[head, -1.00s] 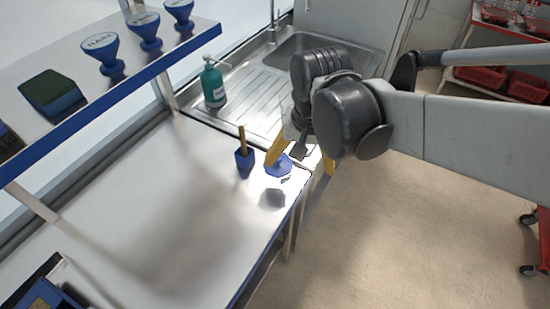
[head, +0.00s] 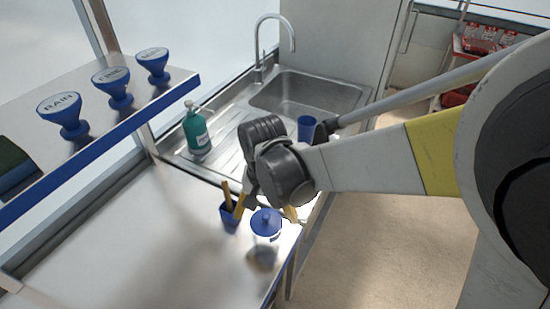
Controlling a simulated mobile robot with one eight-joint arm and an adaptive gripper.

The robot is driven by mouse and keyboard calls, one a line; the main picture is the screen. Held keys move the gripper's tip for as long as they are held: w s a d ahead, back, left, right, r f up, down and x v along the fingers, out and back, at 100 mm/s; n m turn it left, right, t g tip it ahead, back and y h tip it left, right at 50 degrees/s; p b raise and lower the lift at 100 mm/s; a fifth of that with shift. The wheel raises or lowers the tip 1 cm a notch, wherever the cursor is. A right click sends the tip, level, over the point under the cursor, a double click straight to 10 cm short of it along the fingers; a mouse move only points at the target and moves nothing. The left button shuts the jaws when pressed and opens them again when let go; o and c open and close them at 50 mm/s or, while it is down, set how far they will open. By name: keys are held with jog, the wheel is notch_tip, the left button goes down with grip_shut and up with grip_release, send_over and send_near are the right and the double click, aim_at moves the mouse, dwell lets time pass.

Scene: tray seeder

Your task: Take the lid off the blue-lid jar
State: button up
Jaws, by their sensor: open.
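The jar (head: 267,239) has a clear body and stands upright on the bench near its right edge. Its blue lid (head: 266,222), with a round knob on top, sits on it. My gripper (head: 266,211) has yellow fingers, one showing to the left of the lid and one to the right, both partly hidden. It looks open and empty, just beyond the lid in the picture. I cannot tell whether a finger touches the jar.
A small blue pot (head: 230,215) with a wooden-handled tool stands close left of the jar. A green pump bottle (head: 196,131) and a blue cup (head: 306,128) stand by the sink (head: 310,93). A shelf (head: 150,100) with blue-based stamps overhangs the left. The bench front is clear.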

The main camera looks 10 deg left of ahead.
jog(key=shift+f, duration=0.9)
jog(key=shift+r, duration=0.1)
jog(key=shift+c, duration=0.3)
jog(key=c, duration=1)
